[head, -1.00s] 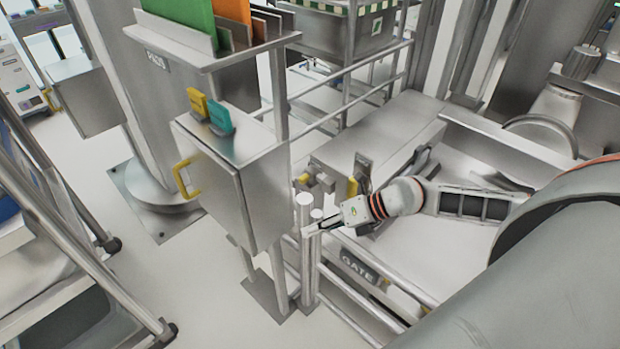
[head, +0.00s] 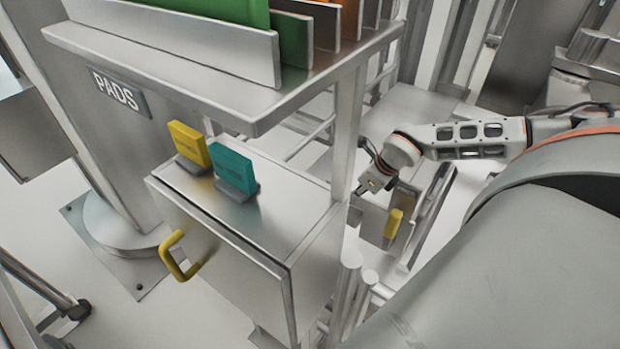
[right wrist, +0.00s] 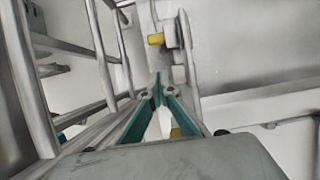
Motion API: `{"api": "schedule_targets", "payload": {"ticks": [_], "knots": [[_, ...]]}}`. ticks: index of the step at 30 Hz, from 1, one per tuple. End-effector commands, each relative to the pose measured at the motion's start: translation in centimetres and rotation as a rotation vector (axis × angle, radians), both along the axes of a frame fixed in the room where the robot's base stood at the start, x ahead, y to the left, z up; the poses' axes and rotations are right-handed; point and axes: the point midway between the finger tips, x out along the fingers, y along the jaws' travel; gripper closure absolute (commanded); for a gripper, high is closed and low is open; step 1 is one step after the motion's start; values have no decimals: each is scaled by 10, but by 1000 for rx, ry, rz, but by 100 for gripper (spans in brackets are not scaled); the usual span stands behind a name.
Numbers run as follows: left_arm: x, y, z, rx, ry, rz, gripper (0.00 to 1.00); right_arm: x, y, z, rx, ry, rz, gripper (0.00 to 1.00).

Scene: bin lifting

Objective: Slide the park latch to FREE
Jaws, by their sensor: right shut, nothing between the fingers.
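A yellow knob (head: 393,222) on a grey metal plate is probably the park latch; no FREE marking can be read. My right gripper (head: 357,206) is just left of and above that plate in the head view, fingers shut and empty. In the right wrist view the shut teal-sided fingertips (right wrist: 158,82) point at a grey surface. There a yellow peg (right wrist: 156,39) sticks out of a grey bracket beyond the tips, apart from them. Another yellow bit (right wrist: 175,132) shows between the finger links. My left gripper is out of view.
A steel cabinet (head: 240,235) with a yellow handle (head: 178,256) and yellow and teal tags stands left of the gripper. A shelf (head: 200,75) of pads overhangs it. Posts (head: 350,285) stand in front. Rails (right wrist: 100,60) run left of the fingers in the wrist view.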

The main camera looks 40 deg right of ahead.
Motion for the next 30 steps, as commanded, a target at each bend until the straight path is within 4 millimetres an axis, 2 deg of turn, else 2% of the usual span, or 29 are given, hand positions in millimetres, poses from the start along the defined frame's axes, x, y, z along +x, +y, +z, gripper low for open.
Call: {"api": "schedule_targets", "payload": {"ticks": [1, 4, 7, 15, 20, 23, 30], "knots": [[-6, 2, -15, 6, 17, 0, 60, -6, 0, -22, -1, 26, 0, 100], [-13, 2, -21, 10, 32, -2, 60, -9, 0, -33, -1, 37, 1, 100], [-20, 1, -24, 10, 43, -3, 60, -10, 0, -34, 0, 39, 0, 100], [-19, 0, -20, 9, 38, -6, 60, -9, 0, -31, 0, 35, 0, 100], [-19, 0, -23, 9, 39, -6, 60, -7, 1, -38, 1, 37, -1, 100], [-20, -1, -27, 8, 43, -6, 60, -4, 3, -51, 3, 40, -1, 100], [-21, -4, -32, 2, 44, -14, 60, 12, 8, -95, 4, 43, -1, 100]]}}
